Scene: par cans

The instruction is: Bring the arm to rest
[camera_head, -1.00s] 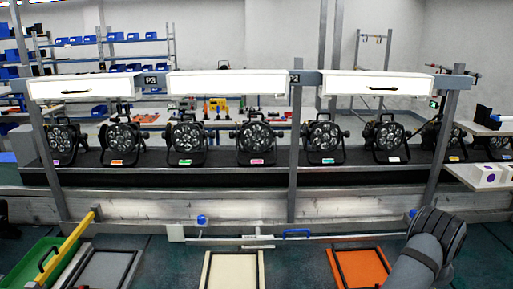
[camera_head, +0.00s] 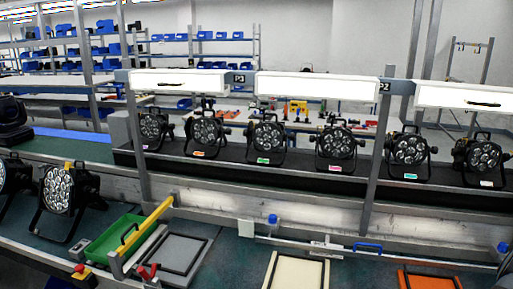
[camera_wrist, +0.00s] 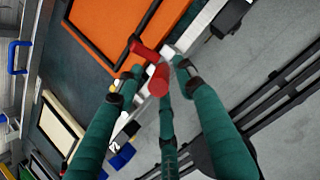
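My gripper (camera_wrist: 157,80) shows in the wrist view, with teal fingers and dark tips. The outer fingertips stand apart with a gap between them, and a third finger lies in the middle. A red-handled clamp (camera_wrist: 151,60) appears between and just beyond the tips, at the edge of the orange tray (camera_wrist: 112,25). I cannot tell whether any finger touches it. My arm is not in the head view.
Two more stand at the left beside a green bin (camera_head: 108,240). A grey tray (camera_head: 198,241), cream tray (camera_head: 323,258) and orange tray (camera_head: 425,281) lie in front. Blue-tipped bars border them.

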